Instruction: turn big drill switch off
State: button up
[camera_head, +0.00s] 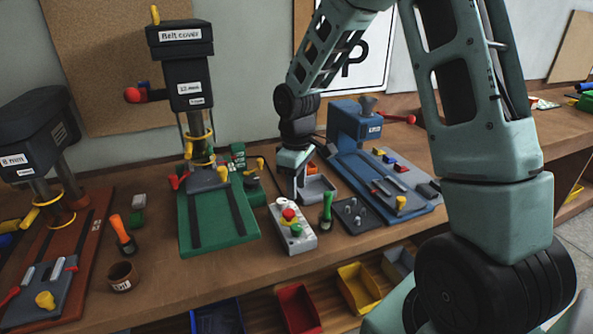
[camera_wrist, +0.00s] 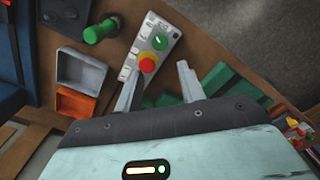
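The big drill (camera_head: 188,85), labelled "Belt cover" and "13 mm", stands on a green base (camera_head: 215,222) left of centre. A light grey switch box (camera_head: 298,238) stands just right of that base. It also shows in the wrist view (camera_wrist: 137,72), with a red button on yellow (camera_wrist: 147,62) and a green knob (camera_wrist: 159,41). My gripper (camera_head: 291,192) hangs behind the box in the head view. In the wrist view my gripper (camera_wrist: 158,90) is open and empty, with the red button just beyond the gap between its fingers. I see no contact with the box.
A green-handled tool (camera_head: 326,212) and a dark pegged plate (camera_head: 354,215) lie right of the box. A blue machine (camera_head: 352,128) stands behind them. A grey tray (camera_wrist: 82,69) and an orange tray (camera_wrist: 77,102) are close by. An orange-handled tool (camera_head: 123,232) stands left.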

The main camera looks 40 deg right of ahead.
notch_tip(320, 180, up, 5)
jog(key=shift+f, duration=0.1)
dwell(0.6)
